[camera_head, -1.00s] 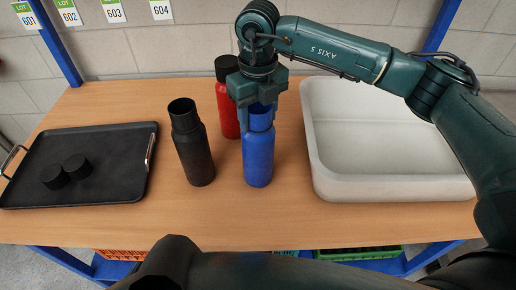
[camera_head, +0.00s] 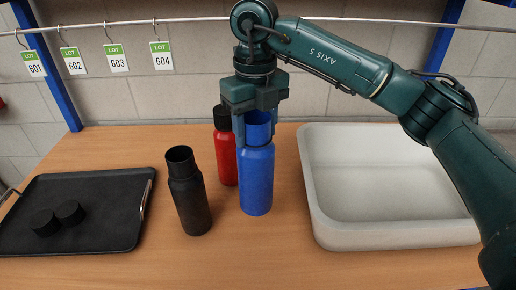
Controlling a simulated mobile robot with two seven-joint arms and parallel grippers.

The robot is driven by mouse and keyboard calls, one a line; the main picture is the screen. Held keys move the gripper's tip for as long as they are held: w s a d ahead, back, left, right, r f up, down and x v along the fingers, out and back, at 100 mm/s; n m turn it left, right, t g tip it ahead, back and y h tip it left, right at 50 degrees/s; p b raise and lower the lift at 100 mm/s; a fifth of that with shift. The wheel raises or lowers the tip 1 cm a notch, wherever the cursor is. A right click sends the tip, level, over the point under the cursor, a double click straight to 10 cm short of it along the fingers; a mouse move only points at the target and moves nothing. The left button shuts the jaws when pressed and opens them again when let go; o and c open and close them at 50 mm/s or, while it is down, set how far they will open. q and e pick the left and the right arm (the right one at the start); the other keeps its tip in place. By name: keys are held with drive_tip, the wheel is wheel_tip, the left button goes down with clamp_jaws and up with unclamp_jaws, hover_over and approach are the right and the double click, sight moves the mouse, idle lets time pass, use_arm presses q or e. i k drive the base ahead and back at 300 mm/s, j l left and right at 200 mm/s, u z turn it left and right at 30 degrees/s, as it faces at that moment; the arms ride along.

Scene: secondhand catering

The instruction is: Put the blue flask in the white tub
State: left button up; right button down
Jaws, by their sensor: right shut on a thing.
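The blue flask (camera_head: 256,180) is upright and has no cap on its open mouth. My right gripper (camera_head: 257,138) comes from above and is shut on its neck, holding it a little above the wooden table. The white tub (camera_head: 322,222) stands to the right of the flask; its visible inside is empty, and my right arm passes over its right part. My left gripper is not in view.
A red flask (camera_head: 226,160) with a black cap stands just behind the blue one. An uncapped black flask (camera_head: 190,200) stands at front left. A black tray (camera_head: 105,220) with two black caps (camera_head: 57,217) lies at the left. Lot tags (camera_head: 113,58) hang from a rail behind.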

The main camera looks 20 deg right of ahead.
sight(417, 200)
drive_tip(key=k, duration=1)
